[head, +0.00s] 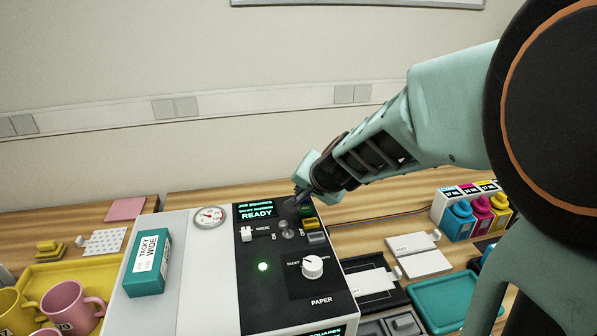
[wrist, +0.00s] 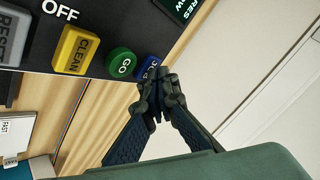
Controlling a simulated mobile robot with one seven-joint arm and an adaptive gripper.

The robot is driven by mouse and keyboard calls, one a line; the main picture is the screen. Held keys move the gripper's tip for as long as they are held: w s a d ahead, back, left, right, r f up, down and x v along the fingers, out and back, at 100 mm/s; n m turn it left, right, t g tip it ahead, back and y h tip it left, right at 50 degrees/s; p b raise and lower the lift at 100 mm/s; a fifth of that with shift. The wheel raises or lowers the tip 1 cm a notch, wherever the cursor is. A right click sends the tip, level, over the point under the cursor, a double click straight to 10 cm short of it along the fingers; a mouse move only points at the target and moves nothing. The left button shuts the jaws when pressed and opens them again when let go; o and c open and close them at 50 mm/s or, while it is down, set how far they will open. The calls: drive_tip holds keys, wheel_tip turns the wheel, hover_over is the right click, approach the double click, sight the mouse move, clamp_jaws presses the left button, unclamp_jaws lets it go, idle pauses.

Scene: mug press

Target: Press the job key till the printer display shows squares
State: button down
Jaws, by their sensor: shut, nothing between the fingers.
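The printer's black panel (head: 268,275) carries a small display (head: 257,211) with green text; its top line reads "JOB SQUARES" and its bottom line "READY". In the wrist view the display's edge (wrist: 186,5) shows the letters "RES". A blue key (wrist: 149,66), its label mostly covered, sits beside the green GO key (wrist: 121,62) and the yellow CLEAN key (wrist: 76,49). My gripper (wrist: 158,78) is shut and empty, its fingertips at the blue key and partly hiding it. I cannot tell whether they touch it. In the head view my gripper (head: 301,194) is over the panel's back right corner.
A teal box (head: 148,262) marked "TACKY WIDE" lies on the printer's white top (head: 205,290). Pink and yellow mugs stand at left, the pink mug (head: 72,305) in front. Ink bottles (head: 483,212) stand at right, near a teal tray (head: 445,300). A dial (head: 312,267) rises from the panel.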

drive_tip(key=shift+r, duration=0.1)
drive_tip(key=shift+r+p, duration=0.8)
drive_tip(key=shift+p, duration=0.05)
wheel_tip(320, 180, up, 5)
drive_tip(key=p, duration=0.4)
drive_tip(key=shift+p, duration=0.4)
